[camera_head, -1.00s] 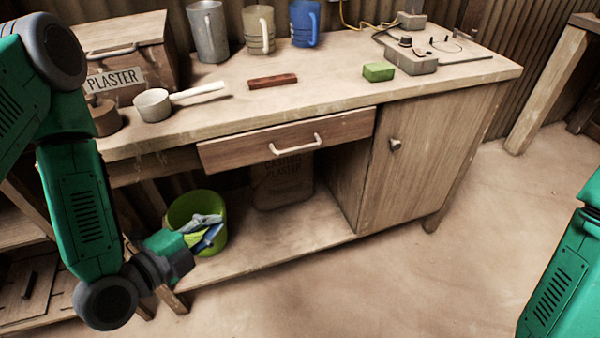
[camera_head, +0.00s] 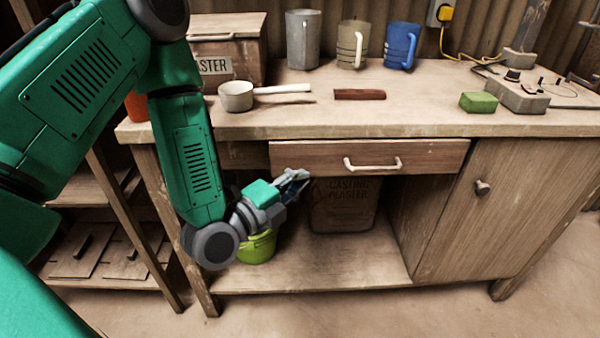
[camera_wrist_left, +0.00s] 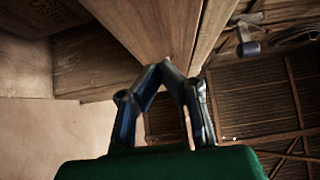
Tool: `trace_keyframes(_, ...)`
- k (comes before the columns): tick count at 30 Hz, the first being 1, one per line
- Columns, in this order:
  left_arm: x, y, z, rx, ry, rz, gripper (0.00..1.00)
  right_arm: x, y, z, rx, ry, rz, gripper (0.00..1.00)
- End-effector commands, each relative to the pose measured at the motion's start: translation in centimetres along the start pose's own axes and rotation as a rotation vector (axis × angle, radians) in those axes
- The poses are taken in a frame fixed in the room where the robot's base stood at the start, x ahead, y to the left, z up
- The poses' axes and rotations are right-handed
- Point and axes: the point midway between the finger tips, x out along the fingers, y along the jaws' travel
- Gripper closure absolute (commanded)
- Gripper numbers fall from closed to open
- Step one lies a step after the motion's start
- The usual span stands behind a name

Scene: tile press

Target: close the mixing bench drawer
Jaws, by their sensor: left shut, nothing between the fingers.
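The wooden mixing bench drawer (camera_head: 310,157) sits under the bench top, with a pale bar handle (camera_head: 372,164) on its front. Its front appears to stand a little proud of the bench; the gap behind it is hard to judge. My left gripper (camera_head: 303,175) is shut and empty near the drawer front's lower left corner, left of the handle. In the left wrist view, the gripper's fingertips (camera_wrist_left: 171,68) meet close to a wooden panel (camera_wrist_left: 150,25) that looks like the drawer front. I cannot tell whether they touch it. My right gripper is out of view.
The bench top (camera_head: 420,118) holds a saucepan (camera_head: 236,96), a red-brown bar (camera_head: 359,94), a green block (camera_head: 478,102) and jugs. Below the drawer stand a green bucket (camera_head: 257,247) and a casting plaster bag (camera_head: 343,207). A cupboard door (camera_head: 500,200) is at right.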

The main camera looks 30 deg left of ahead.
Motion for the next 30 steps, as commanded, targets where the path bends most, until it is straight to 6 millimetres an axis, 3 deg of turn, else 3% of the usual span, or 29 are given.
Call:
trace_keyframes(7, 2.3, -0.1, 2.0, 0.006, -0.002, -0.001, 1.0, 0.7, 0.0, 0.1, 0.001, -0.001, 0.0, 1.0)
trace_keyframes(21, 2.7, -0.1, 2.7, 0.003, 0.0, 0.001, 1.0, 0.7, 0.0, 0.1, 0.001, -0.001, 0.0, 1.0)
trace_keyframes(30, 5.6, -0.2, 5.4, 0.008, 0.0, 0.0, 1.0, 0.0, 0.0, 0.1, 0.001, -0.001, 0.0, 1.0)
